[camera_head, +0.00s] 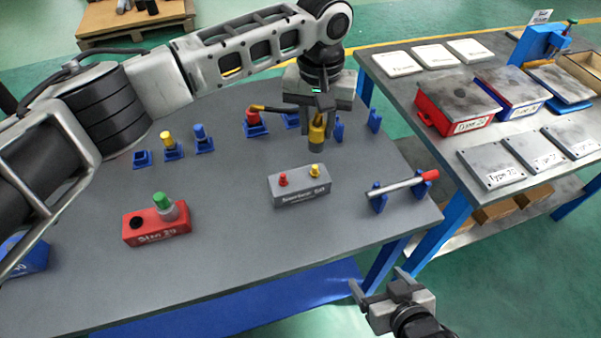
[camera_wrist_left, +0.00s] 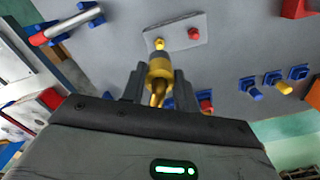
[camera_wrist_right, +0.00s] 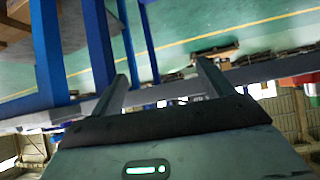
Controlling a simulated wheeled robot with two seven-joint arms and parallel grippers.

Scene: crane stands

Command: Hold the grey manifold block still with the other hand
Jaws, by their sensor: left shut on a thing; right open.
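The grey manifold block (camera_head: 300,186) stands on the grey table, with a red fitting (camera_head: 283,180) and a yellow fitting (camera_head: 315,170) on top. It also shows in the left wrist view (camera_wrist_left: 176,36). My left gripper (camera_head: 319,118) is shut on a brass-coloured fitting (camera_head: 317,134), held above the table just behind the block and apart from it. In the left wrist view the brass piece (camera_wrist_left: 158,72) sits between the fingers. My right gripper (camera_head: 378,293) is open and empty, beyond the table's front edge and well away from the block.
A red block (camera_head: 157,226) with a green-topped fitting stands at left. Blue holders (camera_head: 204,140) line the back, one with a red-and-black tool (camera_head: 253,120). A red-handled bar (camera_head: 400,186) rests on blue stands at right. A second table (camera_head: 440,107) carries boxes and plates.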

